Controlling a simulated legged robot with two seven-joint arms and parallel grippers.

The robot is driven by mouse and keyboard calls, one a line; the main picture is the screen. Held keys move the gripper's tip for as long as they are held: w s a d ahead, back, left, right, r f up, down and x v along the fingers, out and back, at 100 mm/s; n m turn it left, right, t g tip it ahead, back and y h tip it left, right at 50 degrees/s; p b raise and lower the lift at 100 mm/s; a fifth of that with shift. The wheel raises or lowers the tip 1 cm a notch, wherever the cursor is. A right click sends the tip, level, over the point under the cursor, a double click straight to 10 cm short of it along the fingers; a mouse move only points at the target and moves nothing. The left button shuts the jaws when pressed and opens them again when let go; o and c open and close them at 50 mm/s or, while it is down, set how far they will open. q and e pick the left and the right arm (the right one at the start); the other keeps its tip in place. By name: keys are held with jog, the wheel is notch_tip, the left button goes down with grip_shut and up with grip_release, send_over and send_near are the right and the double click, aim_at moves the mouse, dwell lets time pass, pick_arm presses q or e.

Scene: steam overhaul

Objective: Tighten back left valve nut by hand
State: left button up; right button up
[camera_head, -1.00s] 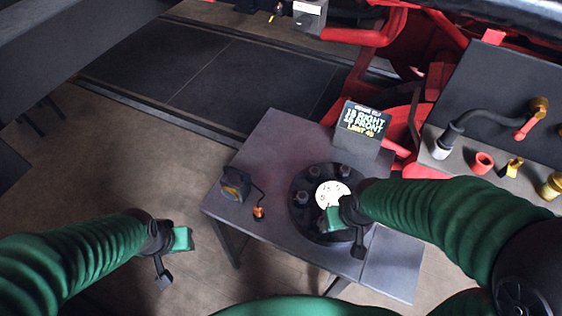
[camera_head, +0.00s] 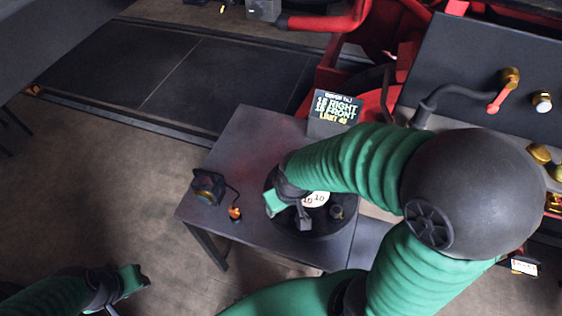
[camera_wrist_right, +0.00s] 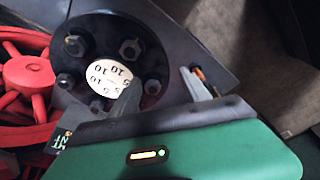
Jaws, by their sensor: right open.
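The round black valve flange (camera_head: 325,228) sits on the grey table, with a white numbered dial (camera_head: 317,199) at its middle. In the head view my right gripper (camera_head: 290,212) is over the flange's left side, hiding the nuts there; one nut (camera_head: 337,212) shows at right. In the right wrist view the flange (camera_wrist_right: 110,28) carries several nuts around the dial (camera_wrist_right: 108,84). My right gripper (camera_wrist_right: 162,77) is open, and one nut (camera_wrist_right: 152,86) appears between its fingers; I see no clear contact. My left gripper (camera_head: 128,285) is low at left, away from the table, its jaws unclear.
A sign (camera_head: 333,107) stands at the table's back. A small dark box (camera_head: 207,187) with a cable and an orange-tipped piece (camera_head: 235,213) sits on the table's left. A dark panel with a red-handled lever (camera_head: 500,95) and brass fittings is at right. Red machinery stands behind.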

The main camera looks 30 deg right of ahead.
jog(key=w+d+r+n+g+p, duration=0.1)
jog(key=w+d+r+p, duration=0.3)
jog(key=w+d, duration=0.3)
jog(key=w+d+r+g+p, duration=0.2)
jog(key=w+d+r+p, duration=0.25)
jog(key=w, duration=0.45)
jog(key=f, duration=0.3)
jog(key=f+p, duration=0.1)
jog(key=f, duration=0.6)
jog(key=shift+s+a+f+p, duration=0.2)
jog(key=shift+s+a+p, duration=0.15)
jog(key=shift+p, duration=0.05)
jog(key=f, duration=0.4)
jog(key=f+p, duration=0.1)
jog(key=f, duration=0.1)
jog(key=shift+d+f, duration=0.1)
jog(key=shift+d, duration=0.2)
jog(key=shift+d+f, duration=0.1)
jog(key=shift+f, duration=0.1)
jog(key=shift+c, duration=0.6)
jog(key=shift+a, duration=0.25)
jog(key=c, duration=0.5)
jog(key=shift+d, duration=0.1)
grip_shut()
